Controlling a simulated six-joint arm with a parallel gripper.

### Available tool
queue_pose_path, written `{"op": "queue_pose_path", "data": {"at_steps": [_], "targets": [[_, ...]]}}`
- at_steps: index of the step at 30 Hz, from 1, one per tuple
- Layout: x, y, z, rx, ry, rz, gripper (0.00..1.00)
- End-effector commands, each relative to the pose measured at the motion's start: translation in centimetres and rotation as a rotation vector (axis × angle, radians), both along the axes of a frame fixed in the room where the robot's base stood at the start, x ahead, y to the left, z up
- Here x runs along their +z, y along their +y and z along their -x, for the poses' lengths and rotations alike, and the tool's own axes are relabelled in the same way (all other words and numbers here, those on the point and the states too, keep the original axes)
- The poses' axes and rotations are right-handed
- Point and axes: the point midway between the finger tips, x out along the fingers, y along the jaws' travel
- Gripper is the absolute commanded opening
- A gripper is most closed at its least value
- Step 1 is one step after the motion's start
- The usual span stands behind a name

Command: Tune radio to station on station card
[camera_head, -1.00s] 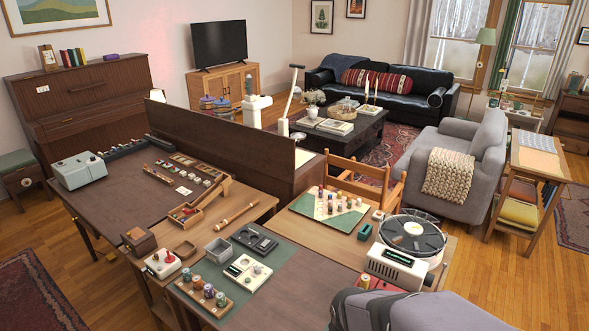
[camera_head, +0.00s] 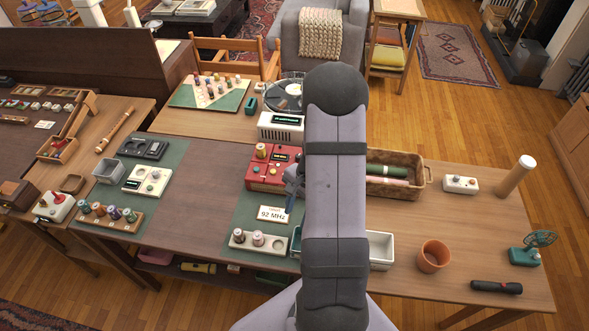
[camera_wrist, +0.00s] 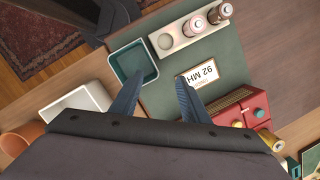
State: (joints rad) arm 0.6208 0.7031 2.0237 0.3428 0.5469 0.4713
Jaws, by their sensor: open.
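The red radio (camera_head: 264,181) stands on the green mat left of my arm, with a small display and a gold knob on top. Its edge shows at the lower right of the wrist view (camera_wrist: 232,112). The station card (camera_head: 272,214), reading 92 MHz, lies in front of the radio; it also shows in the wrist view (camera_wrist: 199,76), near my right-hand finger. My gripper (camera_wrist: 163,82) is open and empty, its two fingers apart above the mat. In the head view my arm hides most of the gripper; only a bit shows beside the radio.
A white bin (camera_head: 381,250), an orange cup (camera_head: 432,257) and a brown basket (camera_head: 407,188) are to the right. A cream device (camera_head: 280,130) stands behind the radio. Bare wood lies left of the mat.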

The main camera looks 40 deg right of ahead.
Motion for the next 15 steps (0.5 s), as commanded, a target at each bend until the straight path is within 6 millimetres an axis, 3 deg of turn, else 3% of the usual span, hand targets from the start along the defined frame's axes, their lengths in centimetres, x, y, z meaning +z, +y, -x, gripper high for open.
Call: {"op": "queue_pose_path", "data": {"at_steps": [3, 7, 12, 15], "targets": [[0.4, -2.7, -4.7, -0.342, -0.056, 0.037, 0.42], [1.9, -5.4, -8.8, -0.709, -0.124, 0.038, 0.42], [3.4, -7.9, -12.0, -1.163, -0.171, -0.019, 0.42], [3.7, -8.7, -12.6, -1.402, -0.17, -0.067, 0.42]]}}
